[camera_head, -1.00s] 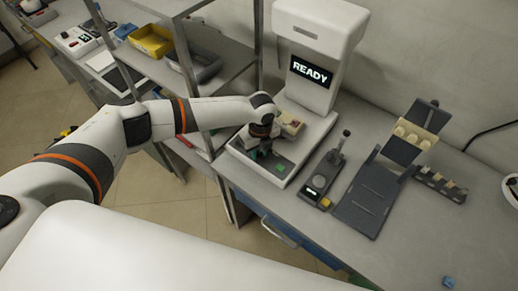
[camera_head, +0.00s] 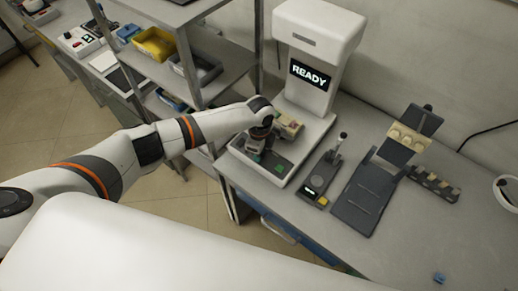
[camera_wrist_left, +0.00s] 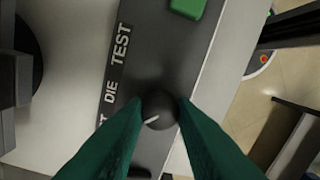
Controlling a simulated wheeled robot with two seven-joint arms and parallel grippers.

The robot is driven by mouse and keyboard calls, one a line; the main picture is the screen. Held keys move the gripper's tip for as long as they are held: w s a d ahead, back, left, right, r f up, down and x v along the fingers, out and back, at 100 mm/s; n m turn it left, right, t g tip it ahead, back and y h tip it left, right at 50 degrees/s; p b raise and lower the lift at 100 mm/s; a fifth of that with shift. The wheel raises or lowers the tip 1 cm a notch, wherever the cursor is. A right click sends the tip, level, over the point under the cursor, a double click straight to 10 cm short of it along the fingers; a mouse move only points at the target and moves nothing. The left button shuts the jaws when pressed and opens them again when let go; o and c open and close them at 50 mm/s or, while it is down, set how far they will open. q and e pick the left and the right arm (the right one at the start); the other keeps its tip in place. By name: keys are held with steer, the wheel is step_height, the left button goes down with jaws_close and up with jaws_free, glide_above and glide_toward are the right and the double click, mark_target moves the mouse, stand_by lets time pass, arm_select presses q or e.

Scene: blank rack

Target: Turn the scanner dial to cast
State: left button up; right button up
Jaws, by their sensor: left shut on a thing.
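The white scanner (camera_head: 318,35) stands on the bench, and its screen (camera_head: 309,74) reads READY. In the left wrist view its dark panel (camera_wrist_left: 165,45) carries the labels TEST (camera_wrist_left: 121,43) and DIE (camera_wrist_left: 111,91); below them only a letter T shows, the rest hidden by a finger. The round black dial (camera_wrist_left: 159,107) has a short white mark on its lower left side, slanting toward the label side below DIE. My left gripper (camera_wrist_left: 159,112) is shut on the dial, one green finger on each side. It also shows over the scanner base in the head view (camera_head: 252,150). My right gripper is not in view.
A green button (camera_wrist_left: 187,8) sits on the panel beyond the dial. A small device with an upright lever (camera_head: 318,185) and a dark stand (camera_head: 370,195) are to the right. Shelf posts (camera_head: 258,50) rise close left.

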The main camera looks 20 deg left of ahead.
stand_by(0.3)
arm_select(q)
steer(key=o, duration=1)
step_height(320, 180, up, 12)
steer(key=b, duration=0.2)
steer(key=shift+w+b, duration=0.2)
steer(key=shift+b, duration=0.2)
